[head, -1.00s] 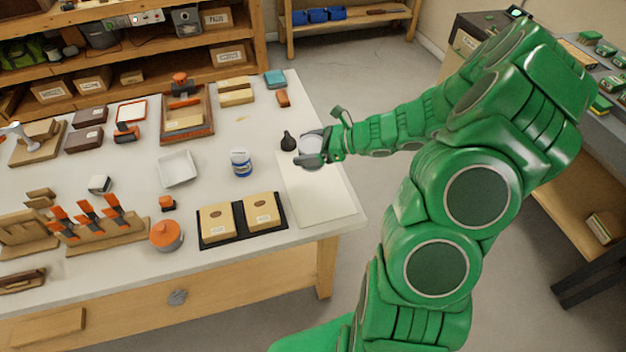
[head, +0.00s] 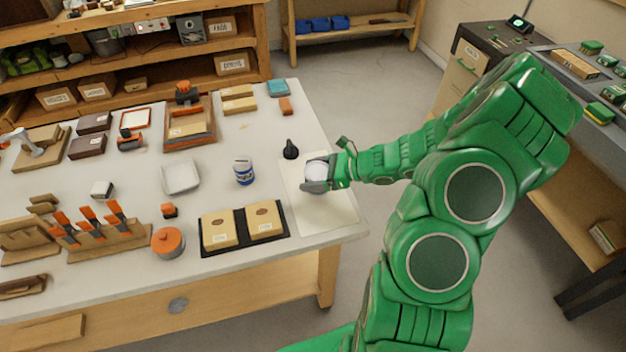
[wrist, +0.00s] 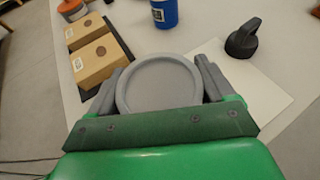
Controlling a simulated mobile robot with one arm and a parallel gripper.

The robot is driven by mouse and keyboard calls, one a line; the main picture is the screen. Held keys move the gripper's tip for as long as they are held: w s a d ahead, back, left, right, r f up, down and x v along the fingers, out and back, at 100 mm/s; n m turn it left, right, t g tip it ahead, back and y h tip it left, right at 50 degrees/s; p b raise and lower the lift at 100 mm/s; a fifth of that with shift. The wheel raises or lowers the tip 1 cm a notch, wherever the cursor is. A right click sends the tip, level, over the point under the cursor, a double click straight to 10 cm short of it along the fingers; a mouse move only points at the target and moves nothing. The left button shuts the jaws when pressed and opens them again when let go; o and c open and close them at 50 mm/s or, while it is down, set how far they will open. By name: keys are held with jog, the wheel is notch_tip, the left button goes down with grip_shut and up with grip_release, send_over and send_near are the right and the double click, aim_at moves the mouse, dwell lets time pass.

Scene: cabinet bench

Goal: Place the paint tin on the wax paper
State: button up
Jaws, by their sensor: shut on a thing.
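The paint tin (head: 316,171) is a round, pale grey tin, held between the fingers of my gripper (head: 318,176). In the wrist view the tin (wrist: 158,84) shows its round, flat grey face, with a grey finger on each side. The wax paper (head: 328,212) is a flat off-white sheet at the right end of the bench. In the head view the tin and gripper overlap the sheet's upper part. In the wrist view the paper (wrist: 262,88) shows to the right of and beyond the tin. I cannot tell whether the tin touches it.
A blue and white container (head: 243,172) stands left of the paper. A black tray (head: 244,240) with two tan boxes lies to the lower left. The paper's lower part is bare.

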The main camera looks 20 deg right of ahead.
jog(key=shift+f, duration=1.25)
jog(key=shift+f, duration=0.1)
jog(key=o, duration=1.1)
